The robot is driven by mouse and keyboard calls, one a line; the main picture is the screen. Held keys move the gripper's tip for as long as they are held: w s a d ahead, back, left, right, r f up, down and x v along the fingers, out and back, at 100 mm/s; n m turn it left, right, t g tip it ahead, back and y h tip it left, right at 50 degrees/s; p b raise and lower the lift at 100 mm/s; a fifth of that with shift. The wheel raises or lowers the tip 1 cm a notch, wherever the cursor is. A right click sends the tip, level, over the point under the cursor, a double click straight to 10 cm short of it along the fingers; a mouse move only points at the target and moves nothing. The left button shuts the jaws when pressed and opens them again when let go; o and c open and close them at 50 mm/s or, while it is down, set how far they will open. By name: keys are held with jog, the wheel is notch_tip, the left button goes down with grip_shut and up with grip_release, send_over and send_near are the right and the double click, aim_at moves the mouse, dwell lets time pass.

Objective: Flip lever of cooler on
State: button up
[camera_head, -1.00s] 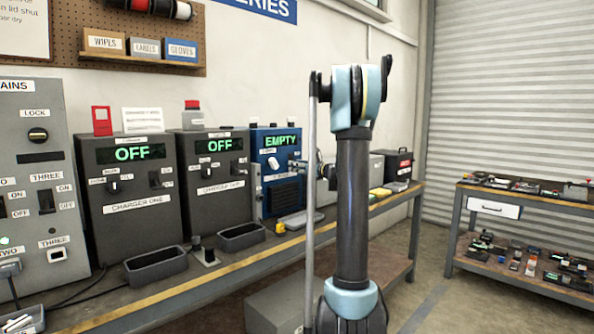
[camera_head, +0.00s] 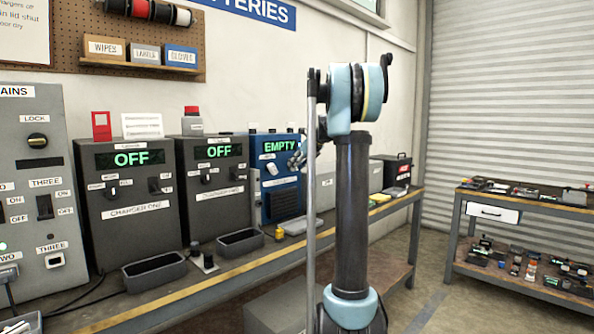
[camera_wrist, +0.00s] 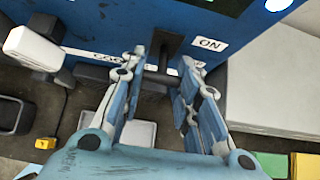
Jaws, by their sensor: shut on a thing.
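The cooler is the blue box (camera_head: 284,182) on the bench, with a green EMPTY display. It fills the top of the wrist view (camera_wrist: 105,18). Its dark lever (camera_wrist: 172,50) stands out from the front, with a crossbar handle, left of a white ON label (camera_wrist: 209,44). My gripper (camera_wrist: 170,72) has one finger on each side of the lever and is shut on it. In the head view my gripper (camera_head: 298,158) is at the cooler's right front and hides the lever.
Charger one (camera_head: 135,195) and another grey charger (camera_head: 213,180) stand left of the cooler, both showing OFF. A white knob (camera_wrist: 33,48) juts out beside my left finger. Dark trays (camera_head: 155,270) line the bench's front edge. A grey box (camera_wrist: 275,80) stands right of the cooler.

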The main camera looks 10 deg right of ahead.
jog(key=shift+w+r+g+h, duration=0.2)
jog(key=shift+r+g+h, duration=0.2)
jog(key=shift+g, duration=0.3)
jog(key=o, duration=1.1)
jog(key=v, duration=1.1)
jog(key=shift+s+r, duration=0.15)
jog(key=shift+r, duration=0.2)
